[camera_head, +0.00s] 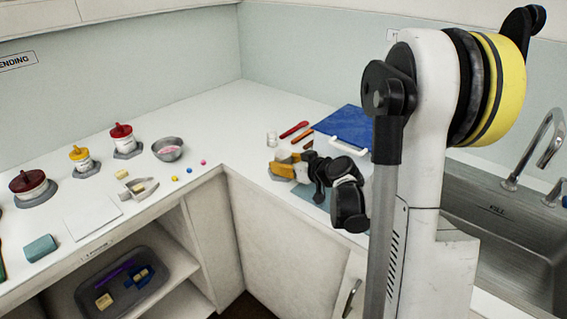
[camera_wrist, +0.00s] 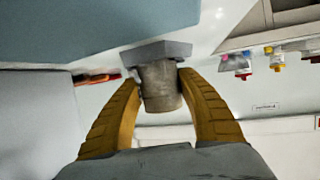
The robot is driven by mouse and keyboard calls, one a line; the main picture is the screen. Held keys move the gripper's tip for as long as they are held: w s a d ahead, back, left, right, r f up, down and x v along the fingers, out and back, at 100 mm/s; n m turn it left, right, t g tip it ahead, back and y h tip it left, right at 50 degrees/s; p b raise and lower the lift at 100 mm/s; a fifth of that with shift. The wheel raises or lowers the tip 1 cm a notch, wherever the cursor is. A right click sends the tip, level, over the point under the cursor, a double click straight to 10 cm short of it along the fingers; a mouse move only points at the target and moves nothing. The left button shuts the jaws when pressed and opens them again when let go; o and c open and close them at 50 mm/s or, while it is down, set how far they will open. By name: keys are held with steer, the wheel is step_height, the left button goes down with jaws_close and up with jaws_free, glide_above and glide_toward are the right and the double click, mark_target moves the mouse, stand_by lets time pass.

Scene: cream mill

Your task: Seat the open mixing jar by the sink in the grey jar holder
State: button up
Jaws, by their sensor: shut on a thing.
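My gripper (camera_head: 283,168) is low over the counter near the inner corner, left of the sink. In the wrist view its two yellow fingers (camera_wrist: 160,78) are shut on a grey-brown cylindrical mixing jar (camera_wrist: 160,90), one finger on each side. The grey jar holder (camera_wrist: 157,50) shows at the jar's far end, and the two appear to meet; I cannot tell how deep the jar sits in it. In the head view a grey edge of the holder (camera_head: 276,177) shows beside the fingers, and the jar is hidden by the gripper.
A blue board (camera_head: 345,126), a red stick (camera_head: 294,130) and a small clear glass (camera_head: 272,139) lie behind my gripper. The sink (camera_head: 510,230) is right. Lidded jars (camera_head: 122,138) in grey holders and a metal bowl (camera_head: 168,149) stand on the left counter.

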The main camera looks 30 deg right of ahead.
steer(key=o, duration=0.9)
steer(key=v, duration=1.1)
steer(key=shift+s+r, duration=0.2)
steer(key=shift+s, duration=0.25)
